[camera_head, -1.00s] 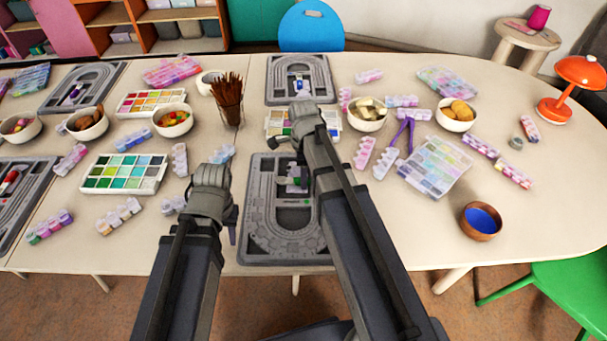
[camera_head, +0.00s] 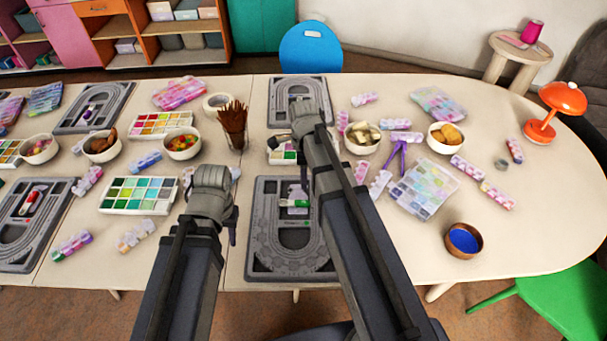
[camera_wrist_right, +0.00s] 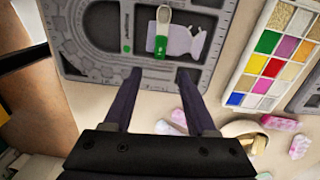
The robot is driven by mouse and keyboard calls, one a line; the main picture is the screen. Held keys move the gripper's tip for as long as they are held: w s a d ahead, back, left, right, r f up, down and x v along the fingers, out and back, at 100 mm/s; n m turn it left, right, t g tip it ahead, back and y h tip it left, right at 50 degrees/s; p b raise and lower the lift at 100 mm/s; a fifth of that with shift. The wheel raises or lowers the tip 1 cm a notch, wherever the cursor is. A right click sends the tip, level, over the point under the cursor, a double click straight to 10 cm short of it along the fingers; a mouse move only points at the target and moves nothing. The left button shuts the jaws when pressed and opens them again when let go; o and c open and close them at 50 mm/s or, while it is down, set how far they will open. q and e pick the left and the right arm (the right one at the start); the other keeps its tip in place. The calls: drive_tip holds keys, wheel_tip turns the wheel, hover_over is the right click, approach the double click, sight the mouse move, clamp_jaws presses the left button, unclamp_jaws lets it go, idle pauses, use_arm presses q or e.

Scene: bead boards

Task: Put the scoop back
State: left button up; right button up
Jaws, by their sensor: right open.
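A scoop with a green end lies on the near grey bead board (camera_head: 262,262). In the right wrist view the scoop (camera_wrist_right: 163,28) lies in the board's middle recess, beside a pale lavender piece (camera_wrist_right: 186,42). Its green part (camera_head: 294,203) shows in the head view, partly behind my right arm. My right gripper (camera_wrist_right: 158,76) is open and empty, its fingertips short of the scoop in the wrist view. My left gripper (camera_head: 215,190) is left of the board; its jaws are too hidden to judge.
A paint-like bead palette (camera_wrist_right: 275,50) and bead strips (camera_wrist_right: 280,122) lie beside the board. Bowls (camera_head: 463,240), a cup of brown sticks (camera_head: 232,125) and other bead boards (camera_head: 25,240) stand around. An orange lamp (camera_head: 562,97) is at right.

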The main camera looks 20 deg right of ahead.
drive_tip(key=shift+r, duration=0.4)
drive_tip(key=s+a+n+h, duration=0.1)
drive_tip(key=s+a+n, duration=1.2)
drive_tip(key=n, duration=1.1)
drive_tip(key=shift+s+a+n, duration=0.2)
drive_tip(key=shift+s+n, duration=0.2)
drive_tip(key=shift+s, duration=0.1)
